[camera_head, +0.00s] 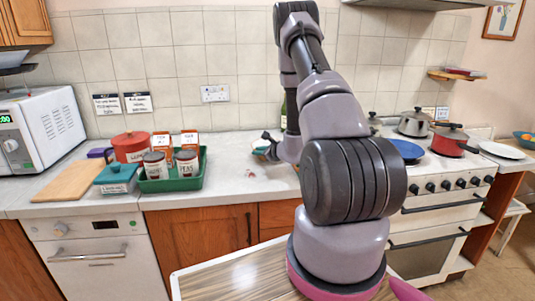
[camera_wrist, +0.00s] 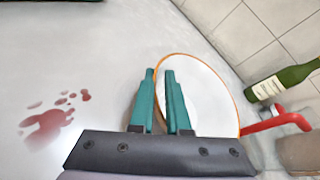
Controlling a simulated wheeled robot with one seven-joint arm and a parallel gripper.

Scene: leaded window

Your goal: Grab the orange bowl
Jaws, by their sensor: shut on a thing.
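The orange bowl (camera_wrist: 205,95) shows in the wrist view as a white inside with a thin orange rim. My gripper (camera_wrist: 160,73) has teal fingers, nearly closed with a narrow gap, on the left side of the bowl's rim. It is shut on that rim. Part of the bowl is hidden behind the fingers and the dark gripper body. In the head view my gripper (camera_head: 265,150) is small, low over the counter left of my arm, and the bowl there is mostly hidden.
A green bottle (camera_wrist: 284,82) stands by the tiled wall, near a red handle (camera_wrist: 277,122). A red stain (camera_wrist: 48,124) marks the counter (camera_head: 225,190). A green tray (camera_head: 172,185) with tins stands left; the stove (camera_head: 440,190) with pans is right.

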